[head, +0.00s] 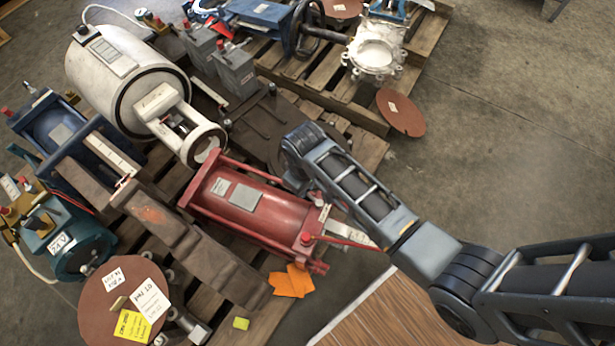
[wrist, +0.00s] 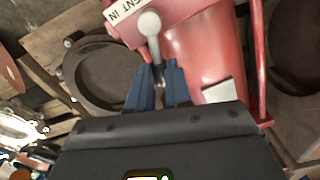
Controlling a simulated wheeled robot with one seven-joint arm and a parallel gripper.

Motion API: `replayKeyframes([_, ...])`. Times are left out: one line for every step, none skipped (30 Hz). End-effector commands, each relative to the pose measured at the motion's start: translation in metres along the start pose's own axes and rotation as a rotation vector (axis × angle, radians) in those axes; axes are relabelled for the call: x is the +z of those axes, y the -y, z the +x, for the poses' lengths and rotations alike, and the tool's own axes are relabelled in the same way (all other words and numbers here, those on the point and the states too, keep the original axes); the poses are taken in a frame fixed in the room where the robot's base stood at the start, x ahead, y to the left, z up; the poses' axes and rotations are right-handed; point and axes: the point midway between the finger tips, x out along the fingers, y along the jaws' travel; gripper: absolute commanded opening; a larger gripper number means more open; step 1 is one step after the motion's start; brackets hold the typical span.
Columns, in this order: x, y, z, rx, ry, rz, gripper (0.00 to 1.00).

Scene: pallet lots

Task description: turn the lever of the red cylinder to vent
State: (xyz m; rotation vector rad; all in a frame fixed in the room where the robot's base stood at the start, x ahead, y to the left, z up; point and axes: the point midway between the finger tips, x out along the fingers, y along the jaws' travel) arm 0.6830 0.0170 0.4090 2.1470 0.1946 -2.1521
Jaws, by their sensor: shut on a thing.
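The red cylinder (head: 280,213) lies on its side on the pallet in the head view. The lever (wrist: 149,23) shows a pale grey rounded knob just beyond my fingertips, close to the label. My gripper (wrist: 158,82) has its two blue fingers shut on the lever's shaft, which is mostly hidden between them. In the head view my arm hides the gripper and lever.
A white cylindrical unit (head: 125,78) stands behind, left of the red cylinder. A rusty brown beam (head: 190,240) lies in front. Floor at right is clear.

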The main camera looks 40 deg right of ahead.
Motion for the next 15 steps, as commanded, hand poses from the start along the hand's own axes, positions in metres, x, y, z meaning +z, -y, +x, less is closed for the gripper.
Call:
replayKeyframes([0.000, 0.003, -0.004, 0.000, 0.002, -0.037, 0.00])
replayKeyframes([0.000, 0.004, -0.004, -0.001, 0.003, -0.061, 0.00])
replayKeyframes([0.000, 0.005, -0.004, 0.000, 0.003, -0.090, 0.00])
replayKeyframes([0.000, 0.006, -0.004, -0.001, 0.004, -0.111, 0.00])
replayKeyframes([0.001, 0.007, -0.003, 0.000, 0.004, -0.132, 0.00])
replayKeyframes([0.001, 0.009, -0.003, 0.000, 0.004, -0.158, 0.00])
replayKeyframes([0.001, 0.009, -0.003, -0.001, 0.005, -0.176, 0.00])
replayKeyframes([0.001, 0.010, -0.003, -0.001, 0.006, -0.194, 0.00])
replayKeyframes([0.001, 0.011, -0.002, -0.001, 0.006, -0.215, 0.00])
replayKeyframes([0.001, 0.012, -0.002, 0.000, 0.005, -0.230, 0.00])
replayKeyframes([0.001, 0.013, -0.002, 0.000, 0.005, -0.244, 0.00])
replayKeyframes([0.001, 0.014, -0.002, 0.000, 0.006, -0.261, 0.00])
replayKeyframes([0.002, 0.014, -0.002, 0.000, 0.006, -0.272, 0.00])
replayKeyframes([0.002, 0.015, -0.001, -0.001, 0.007, -0.282, 0.00])
replayKeyframes([0.002, 0.015, -0.001, -0.001, 0.007, -0.294, 0.00])
